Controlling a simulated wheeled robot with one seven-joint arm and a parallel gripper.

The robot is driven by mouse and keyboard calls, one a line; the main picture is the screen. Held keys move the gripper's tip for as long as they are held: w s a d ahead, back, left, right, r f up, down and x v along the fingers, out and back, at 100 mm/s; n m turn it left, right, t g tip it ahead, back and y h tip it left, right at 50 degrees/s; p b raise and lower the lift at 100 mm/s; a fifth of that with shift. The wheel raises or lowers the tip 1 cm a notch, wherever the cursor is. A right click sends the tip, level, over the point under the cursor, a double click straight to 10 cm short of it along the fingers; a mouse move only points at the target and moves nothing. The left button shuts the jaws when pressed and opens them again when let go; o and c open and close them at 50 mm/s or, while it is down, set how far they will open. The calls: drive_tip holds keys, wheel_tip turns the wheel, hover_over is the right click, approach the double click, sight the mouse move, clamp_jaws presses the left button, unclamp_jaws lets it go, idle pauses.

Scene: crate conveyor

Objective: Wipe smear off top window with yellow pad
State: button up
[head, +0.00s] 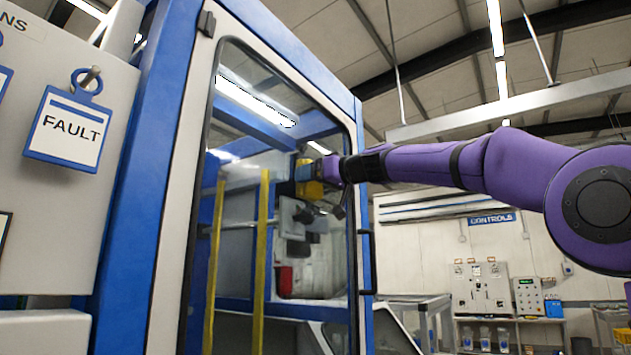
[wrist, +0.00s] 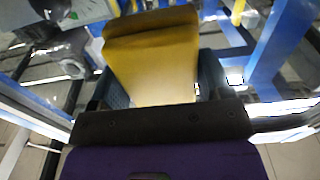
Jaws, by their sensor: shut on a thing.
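The window (head: 285,130) is a tall glass pane in a pale frame on a blue enclosure. My gripper (head: 322,170) reaches in from the right, at the middle height of the pane, and is shut on the yellow pad (head: 303,172). In the wrist view the pad (wrist: 155,62) stands out ahead between the two dark fingers of my gripper (wrist: 158,88). I cannot tell if the pad touches the glass. A hazy pale patch shows left of the pad, but I cannot tell smear from reflection.
A dark door handle (head: 367,262) stands out on the window's right edge. A blue-framed FAULT tag (head: 68,128) hangs on a panel at the left. Yellow upright bars (head: 261,255) show through or in the glass. Control boxes (head: 482,290) stand far back right.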

sight(284, 172)
drive_tip(key=shift+s+a, duration=1.15)
drive_tip(key=shift+s, duration=0.3)
drive_tip(key=shift+s+a, duration=1.15)
drive_tip(key=shift+s, duration=0.25)
drive_tip(key=shift+d, duration=0.1)
drive_tip(key=shift+s+d, duration=0.15)
drive_tip(key=shift+d, duration=0.15)
drive_tip(key=shift+v, duration=2.65)
drive_tip(key=shift+s, duration=0.1)
drive_tip(key=shift+v, duration=1.4)
